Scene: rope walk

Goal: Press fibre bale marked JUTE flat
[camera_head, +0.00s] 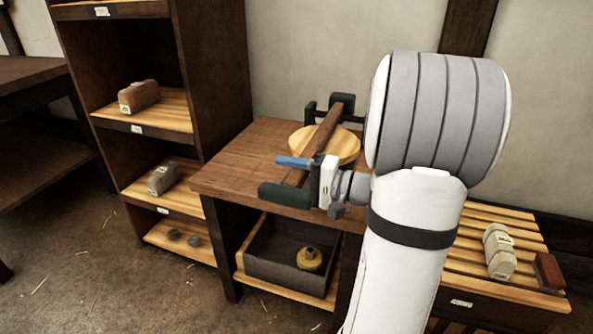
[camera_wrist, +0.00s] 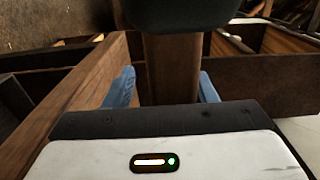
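Three bales show in the head view: a brown one (camera_head: 139,96) on the upper shelf, a grey one (camera_head: 164,178) on the shelf below, and a pale banded one (camera_head: 499,251) on the slatted bench at right. Their labels are too small to read, so I cannot tell which says JUTE. My gripper (camera_head: 296,163) is over the bench at a brown wooden bar (camera_head: 321,140) with dark ends, above a round wooden plate (camera_head: 343,147). In the wrist view, its blue fingers (camera_wrist: 163,90) lie either side of the bar; whether they grip it is unclear.
The bench (camera_head: 245,160) has an open box (camera_head: 268,268) below holding a yellowish round object (camera_head: 309,259). A red-brown block (camera_head: 548,271) stands beside the pale bale on the slatted bench (camera_head: 475,282). Dark lumps (camera_head: 184,237) lie on the lowest shelf. Floor at lower left is open.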

